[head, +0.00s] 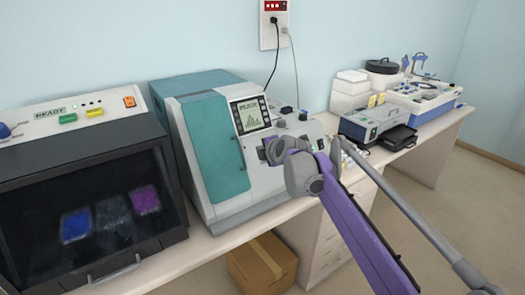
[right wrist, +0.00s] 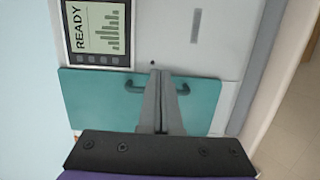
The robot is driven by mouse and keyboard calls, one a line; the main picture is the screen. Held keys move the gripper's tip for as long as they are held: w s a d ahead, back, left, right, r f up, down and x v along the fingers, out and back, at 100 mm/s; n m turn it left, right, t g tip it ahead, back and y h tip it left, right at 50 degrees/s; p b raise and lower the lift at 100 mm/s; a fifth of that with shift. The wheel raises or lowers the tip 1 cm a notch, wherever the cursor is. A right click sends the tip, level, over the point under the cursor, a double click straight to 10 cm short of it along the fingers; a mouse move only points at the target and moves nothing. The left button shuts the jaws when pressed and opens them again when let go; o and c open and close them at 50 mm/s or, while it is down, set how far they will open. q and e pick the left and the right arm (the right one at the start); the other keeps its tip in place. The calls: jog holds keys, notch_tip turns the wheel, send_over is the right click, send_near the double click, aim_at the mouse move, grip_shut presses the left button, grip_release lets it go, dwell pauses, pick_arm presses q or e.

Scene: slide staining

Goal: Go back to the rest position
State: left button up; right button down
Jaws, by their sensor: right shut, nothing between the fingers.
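My right gripper (head: 268,152) is in front of the grey-and-teal machine (head: 260,185), near its front panel. In the right wrist view its two fingers (right wrist: 155,75) are together with nothing between them. They point at the machine's front and overlap the teal door (right wrist: 95,98) and its dark handle (right wrist: 184,90). The fingers hide the middle of the handle, and I cannot tell whether they touch it. The machine's screen (head: 250,115) reads READY with a bar chart. My left gripper is not in view.
A dark-windowed station (head: 20,215) with coloured slides stands at the left. A grey device (head: 372,122), white boxes (head: 348,95) and a blue-white instrument (head: 425,95) stand farther right on the bench. A cardboard box (head: 262,265) is below. Open floor (head: 480,210) lies at right.

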jog(key=d+r, duration=0.3)
jog(key=d, duration=0.6)
jog(key=s+d+f+m+g+h, duration=0.1)
jog(key=s+f+m, duration=0.6)
jog(key=s, duration=0.7)
jog(key=s+d+f+m+g+h, duration=0.1)
jog(key=s+d+f+m+g, duration=0.1)
jog(key=s+f+m, duration=0.6)
jog(key=s+d+f+m+g+h, duration=0.2)
jog(key=s+f+m, duration=0.5)
jog(key=s, duration=1.4)
jog(key=shift+s+d+f+m+g+p, duration=0.3)
jog(key=shift+f+m+p, duration=0.1)
jog(key=shift+f, duration=0.5)
